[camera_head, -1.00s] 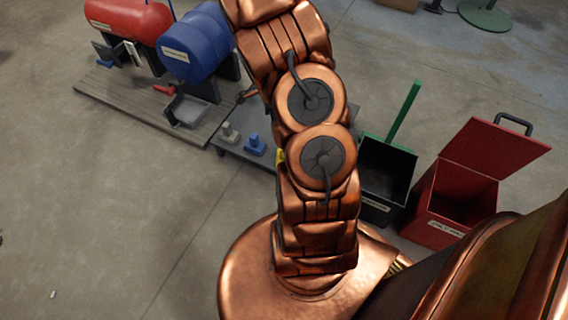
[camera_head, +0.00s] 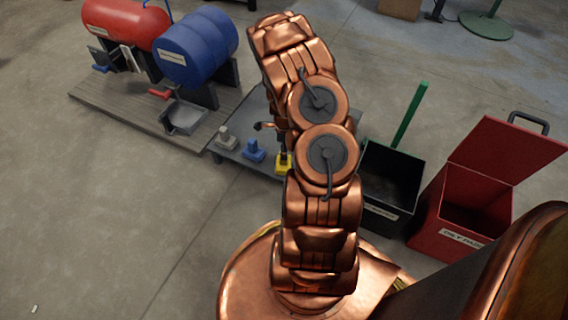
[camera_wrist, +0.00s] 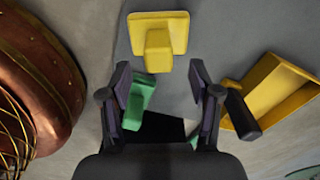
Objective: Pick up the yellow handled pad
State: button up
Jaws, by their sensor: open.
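The yellow handled pad (camera_head: 284,164) stands on a low grey platform, partly hidden by my arm in the head view. In the wrist view the yellow pad (camera_wrist: 160,20) is at the top centre, a flat block with a raised block handle pointing toward my gripper. My gripper (camera_wrist: 162,72) is open and empty, its two dark fingers either side of the line to the handle. The handle lies just beyond the fingertips and apart from them. In the head view my arm hides the gripper.
A green handled pad (camera_wrist: 139,98) lies near the left finger. A yellow scoop-like tray (camera_wrist: 278,97) with a black handle is to the right. Blue (camera_head: 254,150) and grey (camera_head: 226,137) pads stand left of the yellow one. Black (camera_head: 390,185) and red (camera_head: 460,215) bins stand right.

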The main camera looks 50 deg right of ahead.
jog(key=f, duration=0.2)
jog(key=f+b, duration=0.1)
jog(key=f, duration=0.1)
jog(key=shift+w+a+f, duration=0.1)
jog(key=shift+w+a, duration=0.05)
jog(key=shift+a, duration=0.05)
grip_shut()
dwell(0.3)
